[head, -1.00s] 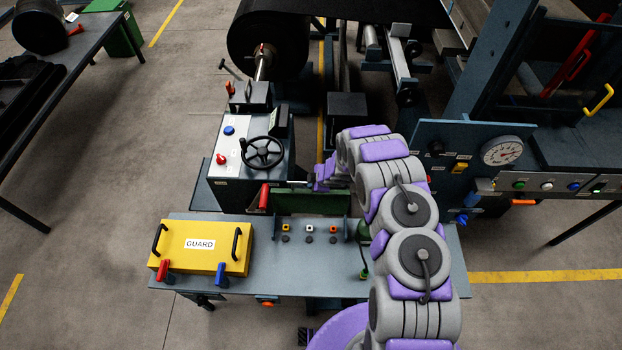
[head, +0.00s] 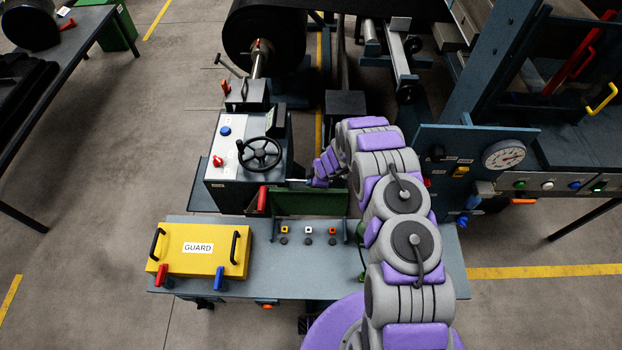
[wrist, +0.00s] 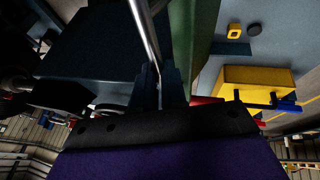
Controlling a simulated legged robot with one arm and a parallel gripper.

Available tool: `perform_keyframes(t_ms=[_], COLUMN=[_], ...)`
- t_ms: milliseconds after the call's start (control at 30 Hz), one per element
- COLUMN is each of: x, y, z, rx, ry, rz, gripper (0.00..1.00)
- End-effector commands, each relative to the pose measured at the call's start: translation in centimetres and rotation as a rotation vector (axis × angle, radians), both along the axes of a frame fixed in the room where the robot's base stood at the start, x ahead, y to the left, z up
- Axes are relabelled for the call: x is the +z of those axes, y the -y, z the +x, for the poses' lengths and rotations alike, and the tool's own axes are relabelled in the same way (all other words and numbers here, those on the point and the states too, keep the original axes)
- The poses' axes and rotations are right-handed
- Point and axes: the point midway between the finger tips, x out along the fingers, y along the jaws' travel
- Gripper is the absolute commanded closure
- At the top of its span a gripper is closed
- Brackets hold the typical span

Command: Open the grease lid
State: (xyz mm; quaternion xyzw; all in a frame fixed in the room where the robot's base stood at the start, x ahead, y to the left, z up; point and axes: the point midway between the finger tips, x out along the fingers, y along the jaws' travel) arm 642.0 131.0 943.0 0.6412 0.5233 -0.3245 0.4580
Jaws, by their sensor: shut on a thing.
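My gripper (head: 314,182) is beside the right side of the dark cabinet (head: 249,191) with the black handwheel, just above a green panel (head: 310,203). In the wrist view my gripper (wrist: 158,88) is shut on a shiny metal bar (wrist: 146,35), which runs up from between the fingers in front of a dark blue-grey surface. The bar (head: 297,181) shows only as a short pale piece in the head view. I cannot make out a label for the grease lid, nor tell whether the bar belongs to it. My arm hides part of this area.
A yellow guard box (head: 198,249) with black handles lies on the bench (head: 310,264) left of my arm. Small coloured pegs (head: 308,230) sit in the bench middle. A gauge panel (head: 480,165) stands to the right. Bare floor lies left.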

Motion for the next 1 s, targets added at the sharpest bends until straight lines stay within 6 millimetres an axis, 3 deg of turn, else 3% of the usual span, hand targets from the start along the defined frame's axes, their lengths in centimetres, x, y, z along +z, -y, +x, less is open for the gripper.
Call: perform_keyframes(t_ms=[167, 200, 433, 767, 1000], x=[0.5, 0.5, 0.2, 0.3, 2.1], y=[-0.1, -0.1, 0.0, 0.1, 0.9], z=[0.6, 0.6, 0.4, 0.3, -0.3], rx=[0.0, 0.0, 0.001, -0.001, -0.001], ry=[0.012, 0.012, 0.007, 0.004, 0.002], rz=[0.002, 0.002, 0.001, 0.0, 0.0], gripper=[1.0, 0.84, 0.62, 0.62, 0.62])
